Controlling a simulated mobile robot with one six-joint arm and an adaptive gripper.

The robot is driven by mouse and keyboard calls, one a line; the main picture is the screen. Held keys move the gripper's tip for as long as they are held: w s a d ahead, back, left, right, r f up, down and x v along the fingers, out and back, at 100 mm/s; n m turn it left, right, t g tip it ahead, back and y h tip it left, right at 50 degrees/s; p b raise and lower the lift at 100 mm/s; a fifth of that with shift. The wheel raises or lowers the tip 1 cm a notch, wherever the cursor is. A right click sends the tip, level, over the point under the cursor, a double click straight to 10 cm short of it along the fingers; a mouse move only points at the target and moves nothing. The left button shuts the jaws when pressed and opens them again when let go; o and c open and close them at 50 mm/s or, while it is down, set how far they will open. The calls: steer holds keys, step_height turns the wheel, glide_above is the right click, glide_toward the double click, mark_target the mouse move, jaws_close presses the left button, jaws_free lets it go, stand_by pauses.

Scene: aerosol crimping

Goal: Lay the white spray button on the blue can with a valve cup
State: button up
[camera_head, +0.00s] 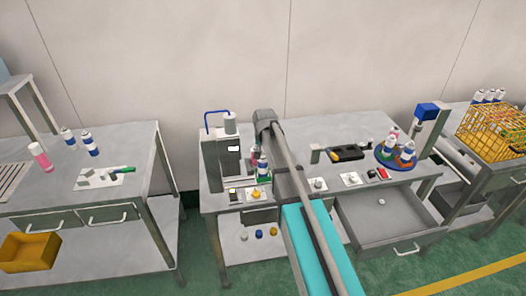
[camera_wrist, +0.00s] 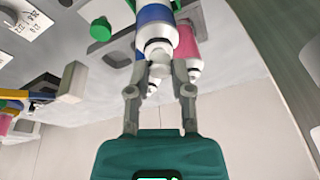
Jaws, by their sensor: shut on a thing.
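In the wrist view my gripper (camera_wrist: 160,92) is shut on a small, partly hidden white piece (camera_wrist: 152,87), which looks like the white spray button. Directly beyond the fingertips is a blue can (camera_wrist: 156,14) with a white shoulder and a pale top, lined up with the fingers. I cannot tell whether the button touches it. A pink can (camera_wrist: 188,40) with a white top stands just behind. In the head view a blue can (camera_head: 262,165) stands beside the crimping machine (camera_head: 220,162). My gripper is not distinguishable there, and my arm covers the area to its right.
An open drawer (camera_head: 372,222) with a small white piece (camera_head: 381,202) juts from the bench front. A blue turntable (camera_head: 384,164) with several cans stands right. A yellow wire basket (camera_head: 490,132) is at far right. Small pads with buttons line the bench's front edge.

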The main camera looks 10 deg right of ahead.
stand_by(0.8)
steer(key=o, duration=0.7)
steer(key=shift+o, duration=0.2)
steer(key=shift+r, duration=0.1)
steer(key=shift+r+p, duration=2.85)
steer(key=shift+p, duration=0.1)
steer(key=shift+r, duration=0.15)
step_height(320, 180, up, 6)
steer(key=p, duration=0.6)
steer(key=s+f+n+g+b, duration=0.1)
steer(key=s+f+n+b, duration=0.1)
steer(key=s, duration=1.2)
steer(key=s+f+n+g+b, duration=0.2)
steer(key=s+f+b, duration=0.1)
steer(key=s, duration=1.2)
steer(key=shift+f+n+b, duration=0.3)
steer(key=shift+f+b, duration=0.1)
steer(key=shift+f, duration=0.45)
